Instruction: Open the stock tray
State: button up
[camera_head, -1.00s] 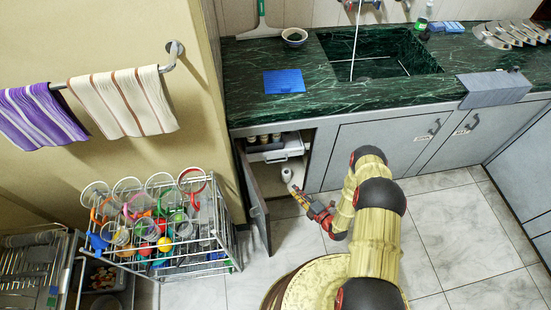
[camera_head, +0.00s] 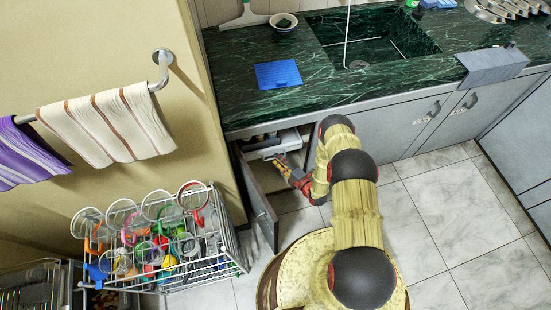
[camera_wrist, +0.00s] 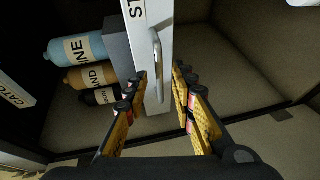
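The stock tray (camera_head: 270,150) is a pale drawer inside the open cabinet under the counter. In the wrist view its white front (camera_wrist: 133,50) carries a label starting "ST" and a silver bar handle (camera_wrist: 157,60). My gripper (camera_head: 281,159) is at the cabinet opening, close to the tray front. In the wrist view my gripper (camera_wrist: 159,75) is open, with one finger on each side of the handle. The fingers look apart from the handle; contact cannot be told for sure.
The cabinet door (camera_head: 258,205) stands open left of my arm. Labelled bottles (camera_wrist: 78,48) lie beside the tray in the wrist view. A wire dish rack (camera_head: 205,262) with colourful cups stands left of the door. The tiled floor at right (camera_head: 450,220) is clear.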

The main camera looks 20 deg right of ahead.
jog(key=shift+x, duration=1.25)
jog(key=shift+c, duration=1)
jog(key=shift+s, duration=0.1)
jog(key=c, duration=0.4)
grip_shut()
